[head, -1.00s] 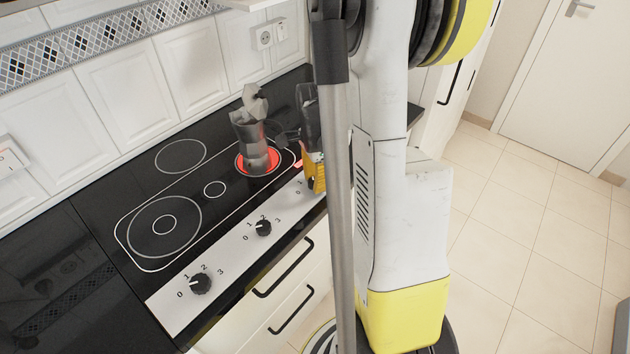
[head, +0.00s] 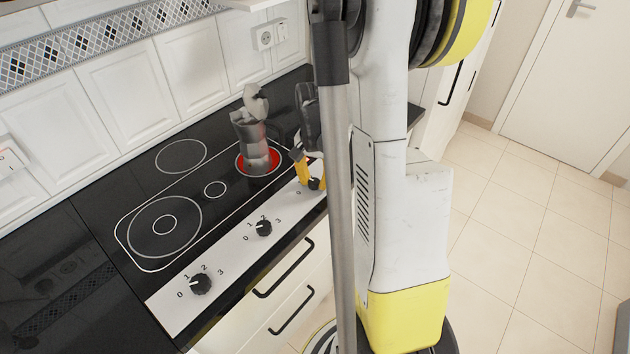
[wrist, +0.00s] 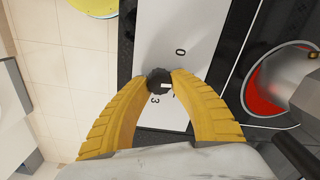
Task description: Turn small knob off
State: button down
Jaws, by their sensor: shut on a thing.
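The small black knob (head: 314,184) sits at the far right end of the white control strip, partly covered by my gripper (head: 309,179) in the head view. In the wrist view, my gripper (wrist: 159,80) has its two yellow fingers closed on opposite sides of the knob (wrist: 158,75). A light pointer mark shows on the knob's right side. The printed 0 lies above and to the right of it, and the 3 below it. The burner (head: 243,166) behind is red, with a metal moka pot (head: 252,135) standing on it.
Two other black knobs, the middle one (head: 264,228) and the left one (head: 201,284), sit on the same strip. The black cooktop (head: 185,213) has bare burner rings on its left. Drawer handles (head: 284,267) stick out below. The tiled floor (head: 520,240) at right is clear.

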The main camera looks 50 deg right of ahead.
aim_at(313, 180)
jog(key=n, duration=0.5)
jog(key=shift+n, duration=0.3)
jog(key=n, duration=0.5)
jog(key=shift+a, duration=0.15)
jog(key=shift+w, duration=0.1)
jog(key=c, duration=1.1)
grip_release()
notch_tip(313, 180, up, 12)
